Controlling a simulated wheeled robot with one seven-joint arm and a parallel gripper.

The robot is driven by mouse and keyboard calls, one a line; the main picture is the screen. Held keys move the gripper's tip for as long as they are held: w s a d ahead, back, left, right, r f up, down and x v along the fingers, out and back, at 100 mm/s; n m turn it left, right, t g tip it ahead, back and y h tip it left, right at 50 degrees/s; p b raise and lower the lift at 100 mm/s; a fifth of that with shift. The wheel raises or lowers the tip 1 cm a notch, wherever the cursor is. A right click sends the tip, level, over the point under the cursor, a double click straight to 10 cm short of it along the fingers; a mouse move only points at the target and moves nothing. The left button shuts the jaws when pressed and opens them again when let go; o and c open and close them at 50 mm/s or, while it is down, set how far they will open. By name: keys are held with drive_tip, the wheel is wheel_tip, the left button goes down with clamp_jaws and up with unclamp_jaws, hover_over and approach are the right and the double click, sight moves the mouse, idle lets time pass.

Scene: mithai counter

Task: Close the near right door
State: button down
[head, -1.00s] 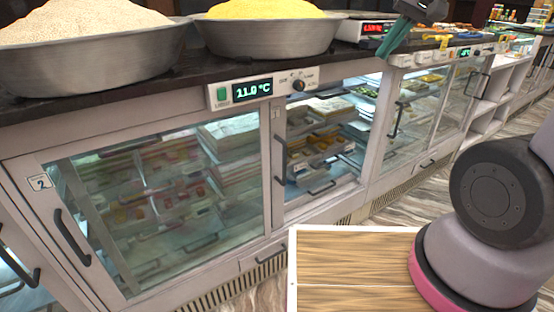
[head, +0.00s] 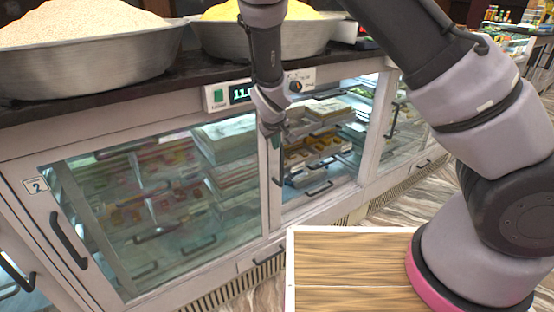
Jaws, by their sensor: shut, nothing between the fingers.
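The near cabinet has a left glass pane marked 2 (head: 36,186) with a dark handle (head: 68,238). The right door's pale upright frame (head: 272,205) stands near the cabinet's middle, and the door appears slid left, overlapping the left pane. To its right the bay (head: 325,145) looks open, with shelves and trays showing clearly. My gripper (head: 276,138) is shut and empty, pointing down in front of the upright. It covers most of the dark handle there; whether it touches the handle I cannot tell.
Two metal bowls, one of pale grain (head: 85,65) and one of yellow grain (head: 215,38), stand on the dark counter (head: 140,98) above. A temperature panel (head: 217,97) sits behind my arm. More glass cabinets continue right.

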drive_tip(key=w+f+n+t, duration=0.1)
drive_tip(key=w+f+n, duration=0.1)
drive_tip(key=w+f, duration=0.6)
wheel_tip(320, 180, down, 4)
drive_tip(key=shift+w+r, duration=0.25)
drive_tip(key=shift+w, duration=0.1)
drive_tip(key=shift+d, duration=0.1)
